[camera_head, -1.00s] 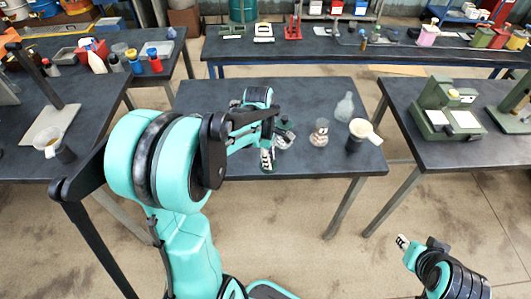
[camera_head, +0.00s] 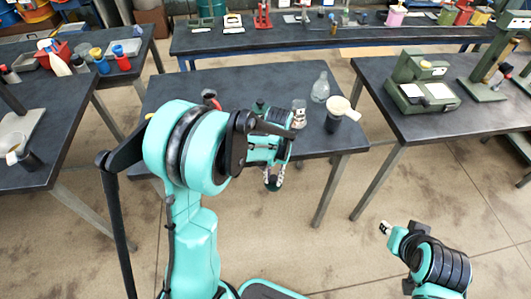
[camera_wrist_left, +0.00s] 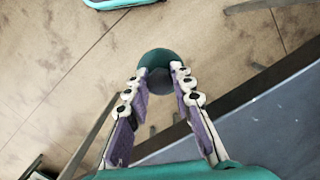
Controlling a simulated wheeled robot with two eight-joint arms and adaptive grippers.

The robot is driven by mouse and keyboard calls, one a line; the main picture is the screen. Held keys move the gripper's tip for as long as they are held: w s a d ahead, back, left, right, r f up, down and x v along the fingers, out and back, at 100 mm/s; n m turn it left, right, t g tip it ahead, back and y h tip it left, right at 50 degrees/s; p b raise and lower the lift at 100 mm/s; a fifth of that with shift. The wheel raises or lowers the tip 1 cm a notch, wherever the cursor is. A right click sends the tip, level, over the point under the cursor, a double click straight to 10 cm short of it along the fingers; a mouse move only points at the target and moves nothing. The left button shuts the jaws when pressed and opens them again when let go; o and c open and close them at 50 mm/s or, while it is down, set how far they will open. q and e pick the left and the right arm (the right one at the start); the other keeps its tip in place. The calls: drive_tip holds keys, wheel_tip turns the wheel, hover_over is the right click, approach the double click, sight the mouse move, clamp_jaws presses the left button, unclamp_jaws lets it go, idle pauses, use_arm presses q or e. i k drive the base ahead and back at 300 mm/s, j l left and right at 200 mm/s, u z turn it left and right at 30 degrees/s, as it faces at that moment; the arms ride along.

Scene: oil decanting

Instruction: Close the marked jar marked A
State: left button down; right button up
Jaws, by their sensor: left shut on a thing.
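My left gripper (camera_head: 272,180) hangs at the front edge of the middle table, pointing down. It is shut on a dark green round piece like a lid (camera_head: 273,185), which also shows between the fingertips in the left wrist view (camera_wrist_left: 160,62). Behind my left arm a clear jar (camera_head: 299,112) stands on the table; I cannot read any mark on it. My arm may hide another jar. My right gripper (camera_head: 386,229) is low at the right, apart from the table; its jaws are too small to judge.
A clear bottle (camera_head: 320,87) and a dark cup with a cream top piece (camera_head: 335,116) stand on the table's right side. A dark can with red (camera_head: 210,98) is at the left. Side tables hold bottles (camera_head: 119,57) and a green device (camera_head: 420,80). The floor in front is free.

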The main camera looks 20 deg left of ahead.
sight(299, 106)
drive_tip(key=u, duration=1.65)
drive_tip(key=l, duration=2.25)
drive_tip(key=l+u, duration=0.15)
drive_tip(key=j+u, duration=0.1)
drive_tip(key=l, duration=0.25)
drive_tip(key=z, duration=0.1)
